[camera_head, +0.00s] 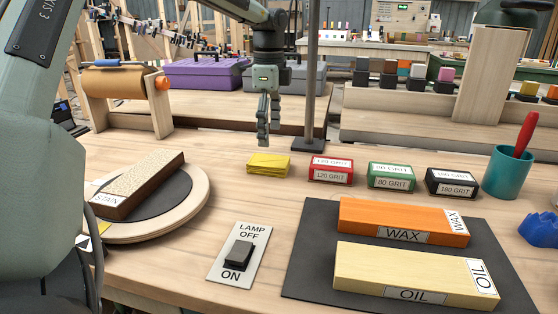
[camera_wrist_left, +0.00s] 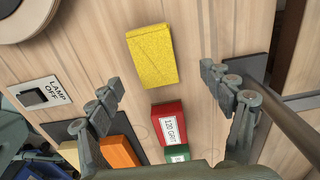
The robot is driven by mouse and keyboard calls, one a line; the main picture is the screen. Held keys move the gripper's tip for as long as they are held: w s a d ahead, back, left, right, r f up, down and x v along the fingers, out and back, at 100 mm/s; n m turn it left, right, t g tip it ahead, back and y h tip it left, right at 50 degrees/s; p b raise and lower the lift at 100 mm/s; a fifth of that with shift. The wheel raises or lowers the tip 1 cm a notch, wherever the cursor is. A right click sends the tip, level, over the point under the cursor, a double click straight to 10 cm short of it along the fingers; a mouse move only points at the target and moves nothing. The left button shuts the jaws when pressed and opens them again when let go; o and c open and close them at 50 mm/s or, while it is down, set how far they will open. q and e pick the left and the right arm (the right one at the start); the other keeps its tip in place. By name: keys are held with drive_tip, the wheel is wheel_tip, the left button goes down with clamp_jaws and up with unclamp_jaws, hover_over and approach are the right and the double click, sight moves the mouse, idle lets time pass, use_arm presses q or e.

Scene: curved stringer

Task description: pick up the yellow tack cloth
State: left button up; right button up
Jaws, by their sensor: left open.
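The yellow tack cloth (camera_head: 269,165) lies folded flat on the wooden bench, left of the red 120 grit block. In the left wrist view the yellow tack cloth (camera_wrist_left: 152,56) shows ahead of the fingers, near the upper middle. My left gripper (camera_head: 268,138) points down above and just behind the cloth, apart from it. In the left wrist view its two fingers (camera_wrist_left: 162,88) are spread wide with nothing between them touching. My right gripper is not in view.
Red (camera_head: 331,171), green (camera_head: 390,177) and black (camera_head: 450,184) grit blocks stand right of the cloth. A dark post (camera_head: 312,80) rises behind. A lamp switch (camera_head: 239,254) and a round turntable (camera_head: 196,205) are nearer. Bare bench surrounds the cloth's front and left.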

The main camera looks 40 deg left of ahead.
sight(269, 160)
use_arm(q)
drive_tip(key=f, duration=0.4)
drive_tip(key=s+f+p, duration=0.1)
drive_tip(key=f, duration=0.1)
drive_tip(key=shift+d+f, duration=0.25)
drive_tip(key=shift+f, duration=0.15)
drive_tip(key=c, duration=1.2)
drive_tip(key=shift+c, duration=0.2)
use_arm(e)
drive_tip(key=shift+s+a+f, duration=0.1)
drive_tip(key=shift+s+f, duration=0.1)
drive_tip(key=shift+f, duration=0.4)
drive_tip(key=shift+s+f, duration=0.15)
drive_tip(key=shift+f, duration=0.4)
use_arm(q)
drive_tip(key=shift+w+r, duration=0.1)
drive_tip(key=shift+r, duration=0.1)
